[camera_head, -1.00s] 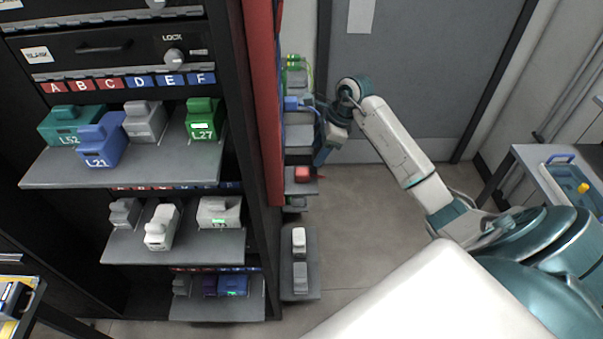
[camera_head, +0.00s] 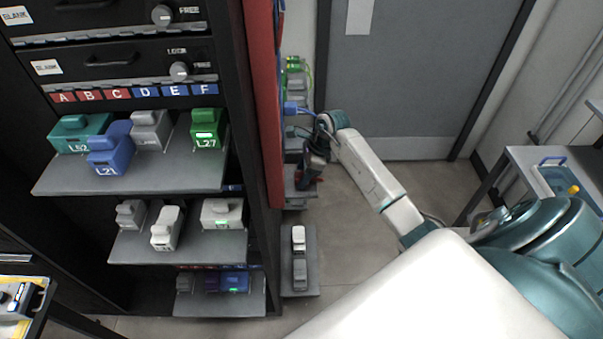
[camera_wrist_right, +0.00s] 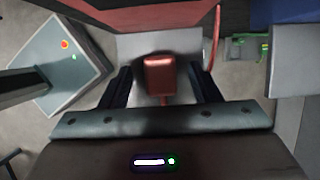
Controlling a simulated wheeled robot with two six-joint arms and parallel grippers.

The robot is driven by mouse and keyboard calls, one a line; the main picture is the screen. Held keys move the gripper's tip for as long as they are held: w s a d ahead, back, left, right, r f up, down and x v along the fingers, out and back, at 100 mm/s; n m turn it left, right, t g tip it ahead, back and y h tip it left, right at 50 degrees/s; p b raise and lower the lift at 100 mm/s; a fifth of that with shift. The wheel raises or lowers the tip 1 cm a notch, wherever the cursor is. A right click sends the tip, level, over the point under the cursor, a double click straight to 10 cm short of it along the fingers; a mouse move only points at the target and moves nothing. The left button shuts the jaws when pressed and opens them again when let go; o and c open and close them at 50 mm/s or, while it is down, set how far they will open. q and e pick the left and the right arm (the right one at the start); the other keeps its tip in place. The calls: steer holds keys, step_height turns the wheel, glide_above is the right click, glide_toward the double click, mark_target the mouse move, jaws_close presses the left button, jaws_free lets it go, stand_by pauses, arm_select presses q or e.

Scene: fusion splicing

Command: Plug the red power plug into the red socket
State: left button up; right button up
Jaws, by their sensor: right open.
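The red power plug (camera_wrist_right: 159,75) shows in the right wrist view on a small grey shelf (camera_wrist_right: 130,45), between my fingers. My right gripper (camera_wrist_right: 163,88) is open, with one dark finger on each side of the plug and a visible gap on both sides. In the head view my right gripper (camera_head: 311,180) is at the small side shelf and mostly hides the plug. I cannot make out the red socket in either view. My left gripper is not in view.
The black rack (camera_head: 250,250) with its red side panel (camera_head: 262,100) stands close left of my right arm. Shelves hold a blue plug (camera_head: 108,155) and a green plug (camera_head: 206,128). A lower side shelf (camera_head: 312,260) holds grey blocks.

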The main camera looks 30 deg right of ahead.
steer(key=shift+w+a+f, duration=0.1)
steer(key=shift+a+f, duration=0.05)
steer(key=shift+f, duration=0.55)
steer(key=shift+c, duration=0.5)
steer(key=c, duration=0.9)
steer(key=shift+r, duration=0.15)
